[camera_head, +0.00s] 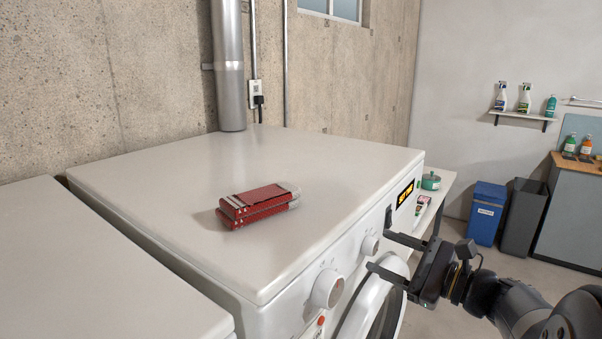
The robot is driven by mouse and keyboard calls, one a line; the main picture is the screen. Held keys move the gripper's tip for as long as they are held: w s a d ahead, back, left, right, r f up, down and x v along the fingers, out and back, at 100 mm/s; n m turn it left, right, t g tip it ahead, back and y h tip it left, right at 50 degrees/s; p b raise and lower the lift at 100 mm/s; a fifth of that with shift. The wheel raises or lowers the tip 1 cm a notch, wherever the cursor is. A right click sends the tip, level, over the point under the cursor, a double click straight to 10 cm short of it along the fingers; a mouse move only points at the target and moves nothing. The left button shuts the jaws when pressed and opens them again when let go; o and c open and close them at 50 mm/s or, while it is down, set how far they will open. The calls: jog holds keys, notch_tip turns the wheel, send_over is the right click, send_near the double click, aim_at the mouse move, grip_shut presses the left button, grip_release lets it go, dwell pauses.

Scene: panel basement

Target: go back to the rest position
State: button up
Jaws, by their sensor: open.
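My gripper (379,251) is at the right, in front of the upper front of a white washing machine (130,185). My arm reaches in from the lower right corner.
A red box-like bundle (258,204) lies on the machine top. Another white surface (80,270) is at the left. A low table (438,187) with a green pot (431,181), a blue bin (487,213), a dark bin (524,218) and a cabinet (572,216) stand behind. Some floor shows between.

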jog(key=r+b+v, duration=0.1)
jog(key=b+v, duration=0.1)
jog(key=v, duration=0.8)
jog(key=x, duration=0.3)
jog(key=f+p+x, duration=0.1)
jog(key=x, duration=0.7)
jog(key=shift+w+a+f+p, duration=0.15)
jog(key=shift+a+f+p, duration=0.1)
jog(key=shift+p, duration=0.1)
jog(key=n+b, duration=0.4)
jog(key=n, duration=0.1)
jog(key=shift+d+f+g, duration=0.1)
jog(key=shift+d+g, duration=0.05)
jog(key=shift+g, duration=0.15)
jog(key=n+b, duration=0.3)
jog(key=n, duration=0.1)
jog(key=shift+n+y+b, duration=0.3)
jog(key=shift+y+b, duration=0.05)
jog(key=shift+y, duration=0.05)
jog(key=n+b, duration=0.3)
jog(key=n, duration=0.3)
jog(key=shift+g, duration=0.4)
jog(key=n, duration=0.4)
jog(key=n+b, duration=0.1)
jog(key=n, duration=0.1)
jog(key=shift+d+r+n, duration=0.1)
jog(key=shift+r+n, duration=0.2)
